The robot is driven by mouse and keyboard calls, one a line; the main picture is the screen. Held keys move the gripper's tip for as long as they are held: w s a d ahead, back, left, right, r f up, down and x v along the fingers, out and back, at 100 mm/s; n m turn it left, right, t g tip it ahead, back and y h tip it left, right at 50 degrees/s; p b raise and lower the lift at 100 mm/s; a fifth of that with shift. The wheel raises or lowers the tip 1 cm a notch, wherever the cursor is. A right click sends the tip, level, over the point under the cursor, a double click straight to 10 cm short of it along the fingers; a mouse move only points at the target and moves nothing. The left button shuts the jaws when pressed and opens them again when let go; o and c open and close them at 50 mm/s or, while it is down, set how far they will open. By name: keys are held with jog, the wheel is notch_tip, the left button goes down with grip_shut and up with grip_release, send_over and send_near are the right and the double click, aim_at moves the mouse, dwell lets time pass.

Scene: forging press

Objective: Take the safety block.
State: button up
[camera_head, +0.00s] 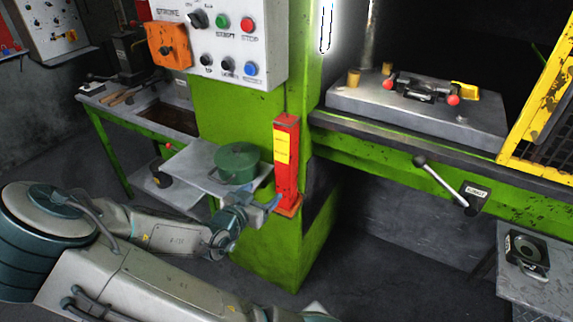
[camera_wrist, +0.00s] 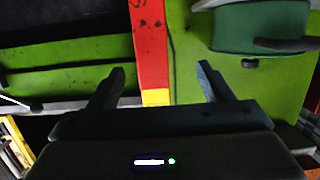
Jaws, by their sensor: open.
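The safety block (camera_head: 287,165) is a tall red post with a yellow label. It stands upright on a small orange ledge at the corner of the green press frame. My gripper (camera_head: 266,197) is beside its lower part, to its left in the head view. In the wrist view my gripper (camera_wrist: 160,72) is open, with one finger on each side in the picture of the red and yellow safety block (camera_wrist: 151,45). No grip shows, and I cannot tell how far the block lies beyond the fingertips.
A control panel (camera_head: 232,40) is above. The press bed (camera_head: 420,115) and a black-handled lever (camera_head: 442,182) are to the right.

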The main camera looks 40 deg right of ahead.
aim_at(281, 163)
jog(key=w+d+r+h, duration=0.1)
jog(key=d, duration=0.1)
jog(key=d+r, duration=0.2)
jog(key=d, duration=0.1)
jog(key=w+d+r+h+p, duration=0.1)
jog(key=d, duration=0.2)
jog(key=shift+w+d+r+m+h, duration=0.2)
jog(key=shift+w+m+h, duration=0.1)
jog(key=shift+w+d+p, duration=0.2)
jog(key=shift+d+p, duration=0.15)
jog(key=shift+d, duration=0.35)
jog(key=shift+f+p+x, duration=0.1)
jog(key=shift+p+x, duration=0.2)
jog(key=shift+x, duration=0.7)
jog(key=shift+f+p+x, duration=0.15)
jog(key=shift+p+x, duration=0.15)
jog(key=shift+x, duration=0.7)
grip_shut()
jog(key=shift+r, duration=0.1)
